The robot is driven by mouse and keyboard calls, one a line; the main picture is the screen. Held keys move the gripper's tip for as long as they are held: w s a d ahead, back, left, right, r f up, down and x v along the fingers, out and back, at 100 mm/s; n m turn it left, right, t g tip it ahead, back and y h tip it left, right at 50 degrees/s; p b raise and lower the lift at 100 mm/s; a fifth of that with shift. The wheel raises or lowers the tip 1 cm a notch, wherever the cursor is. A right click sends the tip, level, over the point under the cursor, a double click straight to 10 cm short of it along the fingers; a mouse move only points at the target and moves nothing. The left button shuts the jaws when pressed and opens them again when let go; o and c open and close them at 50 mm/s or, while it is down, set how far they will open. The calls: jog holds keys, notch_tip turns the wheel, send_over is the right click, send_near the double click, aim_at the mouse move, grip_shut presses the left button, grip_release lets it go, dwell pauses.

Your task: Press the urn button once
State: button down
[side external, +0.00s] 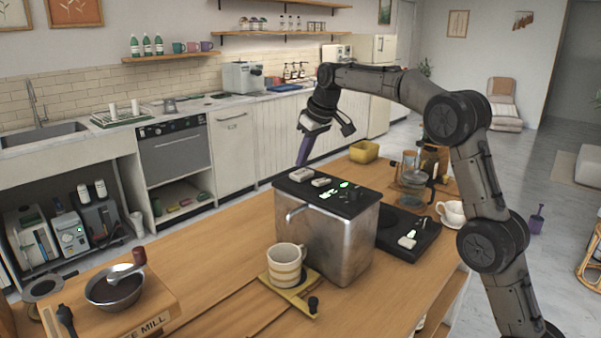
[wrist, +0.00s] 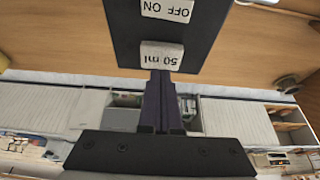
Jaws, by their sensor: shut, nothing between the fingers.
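The urn (side external: 335,240) is a metal box with a black top panel (side external: 347,203) and a spout at its front. Two pale buttons sit on the panel. In the wrist view they read "50 ml" (wrist: 162,57) and "OFF ON" (wrist: 167,10). My gripper (side external: 301,164) is shut and empty, its dark purple fingers pointing down near the panel's far left edge. In the wrist view my gripper (wrist: 161,73) has its fingertips at the edge of the "50 ml" button; I cannot tell whether they touch it.
A striped cream mug (side external: 286,268) stands under the spout on a yellow stand (side external: 302,300). A black scale-like device (side external: 415,232), a glass carafe (side external: 412,182) and a white cup (side external: 451,213) are to the right. A bowl (side external: 113,289) sits front left. The wood left of the urn is clear.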

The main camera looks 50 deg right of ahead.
jog(key=shift+f, duration=1)
jog(key=shift+r, duration=0.95)
dwell(1.7)
